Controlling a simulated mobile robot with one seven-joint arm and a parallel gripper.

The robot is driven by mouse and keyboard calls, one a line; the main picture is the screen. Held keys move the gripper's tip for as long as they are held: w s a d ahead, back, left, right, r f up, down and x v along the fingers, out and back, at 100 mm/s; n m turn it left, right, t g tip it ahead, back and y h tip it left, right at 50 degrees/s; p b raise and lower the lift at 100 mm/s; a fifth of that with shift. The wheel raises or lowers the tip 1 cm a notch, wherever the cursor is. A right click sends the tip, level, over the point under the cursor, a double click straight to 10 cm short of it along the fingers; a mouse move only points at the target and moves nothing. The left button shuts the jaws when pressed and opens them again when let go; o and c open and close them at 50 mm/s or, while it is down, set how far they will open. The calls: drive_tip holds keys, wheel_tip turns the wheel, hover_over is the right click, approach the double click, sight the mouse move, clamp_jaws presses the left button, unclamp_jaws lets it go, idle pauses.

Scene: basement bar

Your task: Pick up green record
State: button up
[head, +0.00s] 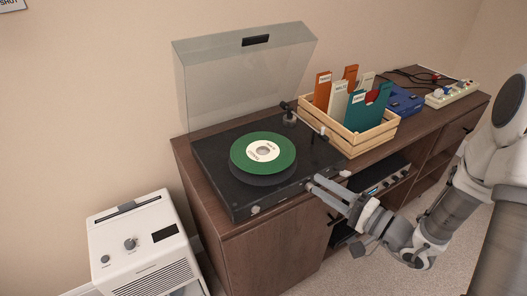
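The green record (242,153) has a white center label and lies flat on the black turntable (213,166). The turntable's clear lid (228,85) stands raised behind it. The tonearm (306,121) is at the right side of the turntable, apart from the record. My gripper (312,183) is at the turntable's front right corner, to the lower right of the record and apart from it. Its two fingers show a narrow gap between their tips, and I see nothing held there.
A wooden crate (366,146) with several upright colored sleeves stands right of the turntable. A blue device (404,103) and a power strip (452,94) with cables lie further right on the brown cabinet (270,250). A white dehumidifier-like unit (140,240) stands on the floor at left.

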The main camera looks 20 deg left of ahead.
sight(291, 178)
drive_tip(key=x, duration=0.9)
drive_tip(key=shift+w+a+b, duration=0.15)
drive_tip(key=shift+a+b, duration=0.15)
clamp_jaws()
idle(1.1)
